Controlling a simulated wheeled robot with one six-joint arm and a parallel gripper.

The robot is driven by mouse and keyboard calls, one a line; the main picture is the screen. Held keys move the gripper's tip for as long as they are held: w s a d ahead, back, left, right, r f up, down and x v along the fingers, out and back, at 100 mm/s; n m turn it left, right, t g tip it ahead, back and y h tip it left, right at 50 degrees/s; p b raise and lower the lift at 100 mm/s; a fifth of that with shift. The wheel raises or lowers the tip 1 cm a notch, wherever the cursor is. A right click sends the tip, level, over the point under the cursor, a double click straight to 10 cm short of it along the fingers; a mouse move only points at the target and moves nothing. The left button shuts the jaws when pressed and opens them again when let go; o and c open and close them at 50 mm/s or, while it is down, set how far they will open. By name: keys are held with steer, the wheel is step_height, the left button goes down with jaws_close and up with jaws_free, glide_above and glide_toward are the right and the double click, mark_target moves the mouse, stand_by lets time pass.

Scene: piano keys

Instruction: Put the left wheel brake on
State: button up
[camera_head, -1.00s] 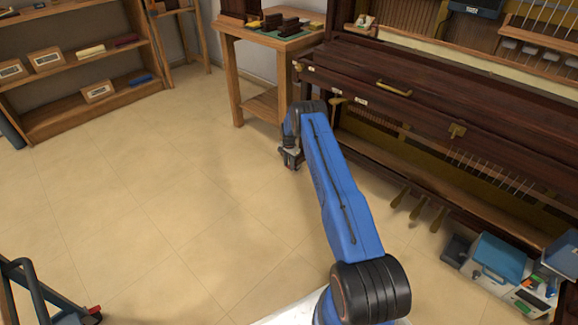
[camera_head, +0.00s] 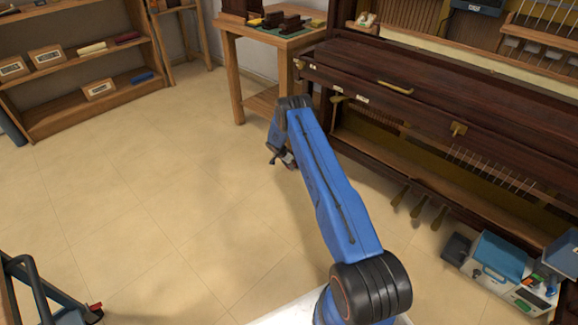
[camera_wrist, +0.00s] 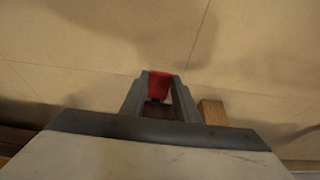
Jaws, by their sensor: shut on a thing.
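My gripper (camera_head: 279,158) is at the end of the blue arm, low near the floor, in front of the piano's left end. In the wrist view my gripper (camera_wrist: 159,95) is shut on a small red piece (camera_wrist: 159,84), which shows between its two grey fingers. It looks like a brake pedal or lever, but what it is fixed to is hidden. The dark wooden piano (camera_head: 372,82) stands to the right. Its left wheel cannot be made out in the head view. A wooden block or leg (camera_wrist: 213,112) shows just right of the fingers.
A wooden side table (camera_head: 237,75) stands behind the arm. A blue-topped case (camera_head: 500,256) is on the floor at the right. A dark blue frame with a red tip (camera_head: 95,308) is at the lower left. The tiled floor (camera_head: 150,220) to the left is clear.

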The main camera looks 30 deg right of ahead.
steer(key=shift+a+f+t+h, duration=0.25)
steer(key=shift+f+h, duration=0.2)
steer(key=shift+h, duration=0.45)
steer(key=shift+s+f+h, duration=0.1)
steer(key=shift+f+h, duration=0.05)
steer(key=shift+h, duration=0.15)
steer(key=o, duration=1)
steer(key=shift+o, duration=0.2)
steer(key=v, duration=1.7)
steer(key=shift+s, duration=0.25)
steer(key=shift+a, duration=0.1)
